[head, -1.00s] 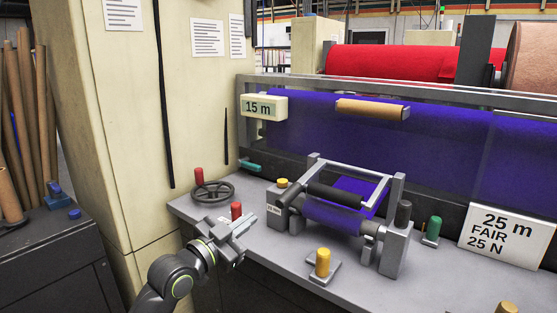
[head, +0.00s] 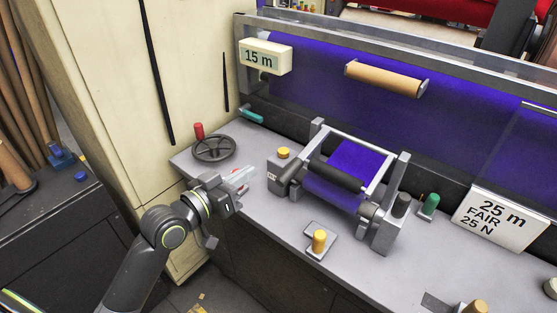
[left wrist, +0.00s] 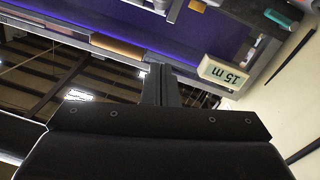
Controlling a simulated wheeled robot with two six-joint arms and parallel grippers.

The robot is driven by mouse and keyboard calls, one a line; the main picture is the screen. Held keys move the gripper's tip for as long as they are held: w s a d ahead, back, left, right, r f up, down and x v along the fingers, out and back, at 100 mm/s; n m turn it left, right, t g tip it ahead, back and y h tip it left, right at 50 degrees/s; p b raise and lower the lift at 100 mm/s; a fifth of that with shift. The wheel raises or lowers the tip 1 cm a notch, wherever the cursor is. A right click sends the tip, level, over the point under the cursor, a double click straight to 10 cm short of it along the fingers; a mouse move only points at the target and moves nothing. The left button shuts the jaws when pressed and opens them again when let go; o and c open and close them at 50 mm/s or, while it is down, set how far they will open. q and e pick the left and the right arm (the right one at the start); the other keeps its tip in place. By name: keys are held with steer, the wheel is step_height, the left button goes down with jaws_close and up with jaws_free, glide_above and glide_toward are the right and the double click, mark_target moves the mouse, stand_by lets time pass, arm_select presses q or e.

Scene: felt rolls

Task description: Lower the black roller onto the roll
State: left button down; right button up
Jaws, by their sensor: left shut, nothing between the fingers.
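The black roller (head: 340,175) lies in a grey metal frame (head: 398,172) on the bench, in the head view. The purple roll (head: 332,194) is just below and in front of it; I cannot tell whether they touch. Purple felt (head: 356,158) shows behind the roller. My left gripper (head: 240,184) is shut and empty, over the bench's left front part, left of the frame and apart from it. In the left wrist view its fingers (left wrist: 160,84) are together, with no roller in sight. My right gripper is not in view.
A black handwheel (head: 214,149) stands behind my left gripper. A yellow knob (head: 319,241) stands in front of the frame, and a green knob (head: 431,203) right of it. A 25 m sign (head: 500,218) stands at right. Bench surface (head: 270,222) left of the yellow knob is clear.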

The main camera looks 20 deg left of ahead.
arm_select(q)
steer(key=p, duration=0.2)
glide_above(279, 177)
steer(key=a, duration=0.2)
steer(key=shift+w+d+f, duration=0.1)
steer(key=shift+d+f, duration=0.2)
steer(key=shift+f, duration=0.35)
steer(key=shift+w+d+f, duration=0.1)
steer(key=shift+d+f, duration=0.15)
steer(key=shift+f, duration=0.35)
steer(key=shift+d+f, duration=0.3)
steer(key=shift+f, duration=0.55)
steer(key=shift+b, duration=0.3)
steer(key=f+t+h+b, duration=0.1)
steer(key=f+b, duration=0.2)
steer(key=b, duration=0.4)
steer(key=shift+w+b, duration=0.2)
steer(key=shift+b, duration=0.2)
steer(key=shift+r, duration=0.1)
